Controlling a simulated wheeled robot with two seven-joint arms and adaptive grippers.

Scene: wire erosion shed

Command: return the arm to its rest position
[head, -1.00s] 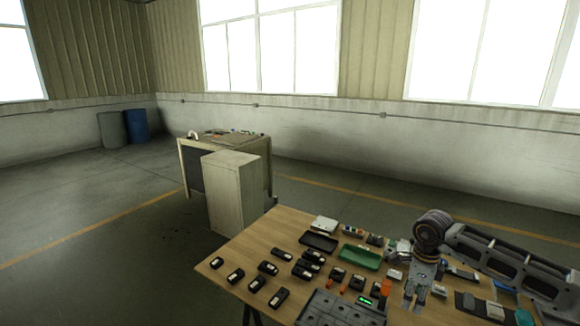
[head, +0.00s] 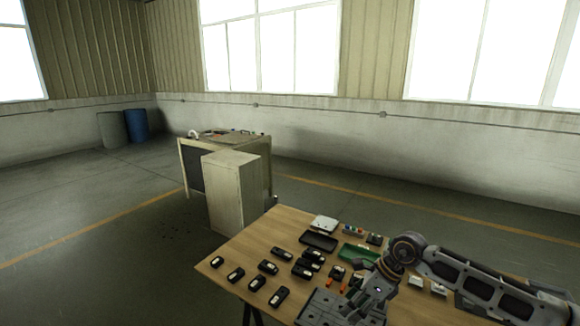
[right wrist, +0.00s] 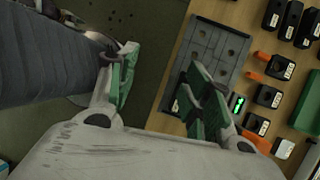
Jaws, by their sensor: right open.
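My right gripper (head: 352,306) is at the near edge of the wooden table (head: 240,250) in the head view, over or beside a grey plate (head: 312,304); the height gap cannot be told. In the right wrist view its two green-padded fingers (right wrist: 163,92) stand wide apart with nothing between them. The grey plate (right wrist: 215,45) shows there behind and beside the right finger. My right arm reaches in from the right across the table's right part and hides things there. My left gripper is not in view.
Several black labelled blocks (head: 268,267) lie on the table's left half. A black tray (head: 319,242), a green tray (head: 352,251) and a white box (head: 324,223) lie farther back. A pale cabinet (head: 232,195) stands beyond. Open floor lies left of the table.

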